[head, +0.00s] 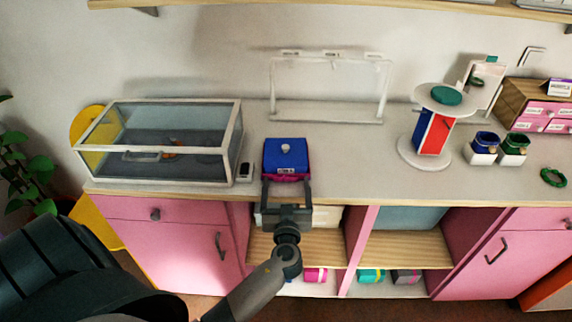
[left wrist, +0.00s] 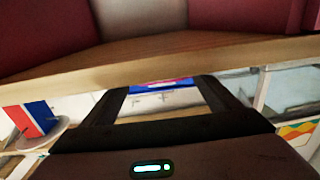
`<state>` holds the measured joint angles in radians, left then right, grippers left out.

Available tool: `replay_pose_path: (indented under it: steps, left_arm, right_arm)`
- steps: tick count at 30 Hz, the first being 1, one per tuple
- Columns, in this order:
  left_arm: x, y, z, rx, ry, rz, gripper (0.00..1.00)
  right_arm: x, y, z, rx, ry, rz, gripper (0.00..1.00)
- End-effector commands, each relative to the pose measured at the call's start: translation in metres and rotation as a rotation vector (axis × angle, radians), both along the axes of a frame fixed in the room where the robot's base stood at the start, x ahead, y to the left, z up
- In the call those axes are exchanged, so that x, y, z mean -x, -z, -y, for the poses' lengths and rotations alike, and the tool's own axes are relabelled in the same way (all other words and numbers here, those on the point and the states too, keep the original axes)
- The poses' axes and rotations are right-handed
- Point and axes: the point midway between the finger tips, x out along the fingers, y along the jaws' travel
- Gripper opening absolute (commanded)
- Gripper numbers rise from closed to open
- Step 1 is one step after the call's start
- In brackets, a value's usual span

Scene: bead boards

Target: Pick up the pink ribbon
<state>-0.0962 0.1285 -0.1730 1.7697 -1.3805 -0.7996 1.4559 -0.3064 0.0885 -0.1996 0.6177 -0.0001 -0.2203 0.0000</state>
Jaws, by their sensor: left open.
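My left gripper (head: 287,188) is open at the counter's front edge, its two fingers apart and pointing toward a blue box (head: 286,154) with a white knob. A magenta band (head: 290,178) shows along the box's lower front, between the fingertips; I cannot tell whether it is the pink ribbon. In the left wrist view the gripper (left wrist: 165,88) is empty, with a blue and magenta strip (left wrist: 165,83) beyond the fingers. A pink roll-like item (head: 315,274) lies on the lower shelf. My right gripper is not in view.
A glass case (head: 237,150) stands left of the blue box. A clear frame (head: 273,92) stands behind it. A round stand (head: 425,160), blue and green cups and a green ring (head: 553,177) are at the right. The counter edge (left wrist: 60,82) is close to the gripper.

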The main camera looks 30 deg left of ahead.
Motion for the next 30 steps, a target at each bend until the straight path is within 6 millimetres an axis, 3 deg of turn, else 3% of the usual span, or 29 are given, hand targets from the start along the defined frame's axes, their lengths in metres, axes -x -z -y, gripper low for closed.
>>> replay_pose_path:
  steps: [4,10,22,30]
  left_arm:
    - [0.0,0.0,0.0,0.0,0.0,0.0,0.83]
    - [0.0,0.0,0.0,0.0,0.0,0.0,0.39]
    - [0.0,-0.004,0.0,0.0,-0.001,0.001,0.39]
    - [0.0,-0.03,0.0,0.004,-0.001,0.005,0.39]
  right_arm:
    - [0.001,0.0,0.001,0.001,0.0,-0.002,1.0]
    - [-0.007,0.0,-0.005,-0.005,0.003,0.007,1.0]
    - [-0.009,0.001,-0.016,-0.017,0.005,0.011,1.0]
    - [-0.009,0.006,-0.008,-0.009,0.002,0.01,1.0]
